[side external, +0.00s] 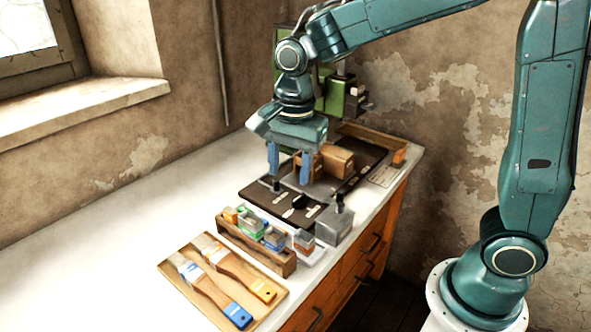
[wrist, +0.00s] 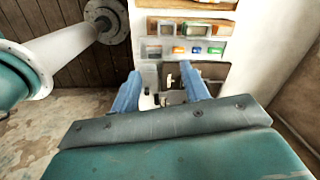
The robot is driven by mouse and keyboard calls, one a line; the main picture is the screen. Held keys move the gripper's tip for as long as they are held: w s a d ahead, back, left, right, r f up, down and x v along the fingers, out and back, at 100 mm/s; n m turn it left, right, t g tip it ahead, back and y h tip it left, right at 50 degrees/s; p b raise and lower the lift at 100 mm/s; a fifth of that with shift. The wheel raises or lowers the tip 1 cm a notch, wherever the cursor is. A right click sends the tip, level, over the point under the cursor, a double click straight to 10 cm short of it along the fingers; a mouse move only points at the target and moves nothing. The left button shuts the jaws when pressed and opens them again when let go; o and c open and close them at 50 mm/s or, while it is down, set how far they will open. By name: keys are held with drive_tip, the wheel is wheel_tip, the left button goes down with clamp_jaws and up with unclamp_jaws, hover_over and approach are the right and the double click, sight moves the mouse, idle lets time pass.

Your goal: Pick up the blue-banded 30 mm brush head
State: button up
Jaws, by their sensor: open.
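Green- and orange-banded heads (side external: 247,223) stand close beside the blue one. A wooden tray (side external: 178,242) with two brushes lies in front. The dark mat (side external: 262,207) holds small fixtures, with a grey block (side external: 335,226) at its edge. The counter (side external: 120,235) is clear at left.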

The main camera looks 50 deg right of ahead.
drive_tip(key=w+a+f+m, duration=0.1)
drive_tip(key=f, duration=0.1)
drive_tip(key=w+a+f+m, duration=0.1)
drive_tip(key=w, duration=0.1)
drive_tip(key=shift+a+f+m+g, duration=0.1)
drive_tip(key=shift+f+m+g, duration=0.3)
drive_tip(key=shift+f, duration=0.15)
hover_over(274, 236)
drive_tip(key=shift+a+f, duration=0.1)
drive_tip(key=shift+f, duration=4.05)
drive_tip(key=shift+f, duration=2.6)
